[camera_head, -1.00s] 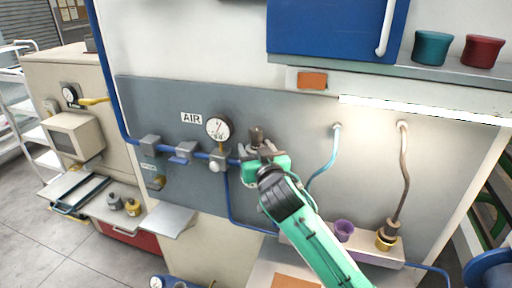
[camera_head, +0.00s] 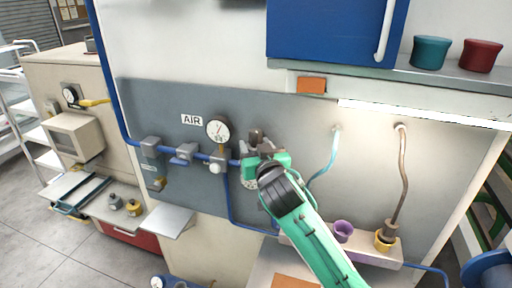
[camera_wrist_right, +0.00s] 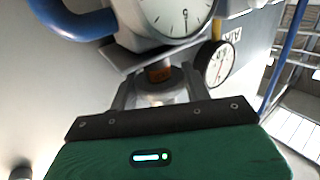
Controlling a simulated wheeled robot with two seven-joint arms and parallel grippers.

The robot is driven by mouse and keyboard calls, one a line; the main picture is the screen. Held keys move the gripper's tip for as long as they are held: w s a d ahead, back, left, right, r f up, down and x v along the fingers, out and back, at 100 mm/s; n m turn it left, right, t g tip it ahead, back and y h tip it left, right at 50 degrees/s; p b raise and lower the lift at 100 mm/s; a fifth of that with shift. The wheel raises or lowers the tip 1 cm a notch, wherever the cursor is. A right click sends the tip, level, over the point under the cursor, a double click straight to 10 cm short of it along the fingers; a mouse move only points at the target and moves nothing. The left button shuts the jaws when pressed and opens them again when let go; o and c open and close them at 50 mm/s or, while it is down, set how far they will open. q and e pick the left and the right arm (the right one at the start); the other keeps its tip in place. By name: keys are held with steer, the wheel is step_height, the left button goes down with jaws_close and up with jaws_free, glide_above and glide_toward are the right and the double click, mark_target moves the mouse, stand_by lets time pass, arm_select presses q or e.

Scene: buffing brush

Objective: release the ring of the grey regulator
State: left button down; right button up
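The grey regulator sits on the blue pipe on the grey panel. Its dark brown knob (camera_head: 256,136) shows just above my right gripper (camera_head: 257,152). In the wrist view an orange-brown band (camera_wrist_right: 160,73) and a grey round part (camera_wrist_right: 164,90) of it lie between the two fingers of my right gripper (camera_wrist_right: 158,92). The fingers stand on either side of the grey part. I cannot tell whether they press on it. The green gripper body hides the lower part of the regulator and its ring in the head view. My left gripper is not in view.
A round gauge (camera_head: 218,130) stands left of the regulator, above a white knob (camera_head: 215,168). The AIR label (camera_head: 191,120) is further left. A blue hose (camera_head: 333,152) and a brown hose (camera_head: 404,172) hang to the right. Purple (camera_head: 343,230) and yellow (camera_head: 384,240) cups stand lower right.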

steer(key=shift+o, duration=0.8)
steer(key=shift+r, duration=0.4)
steer(key=shift+f, duration=0.1)
steer(key=shift+s+d+f+b, duration=0.2)
steer(key=shift+s+b, duration=0.15)
steer(key=shift+s, duration=0.2)
steer(key=b+v, duration=0.4)
steer(key=v, duration=0.8)
steer(key=shift+s+r, duration=0.25)
steer(key=shift+s, duration=0.1)
steer(key=shift+f, duration=0.1)
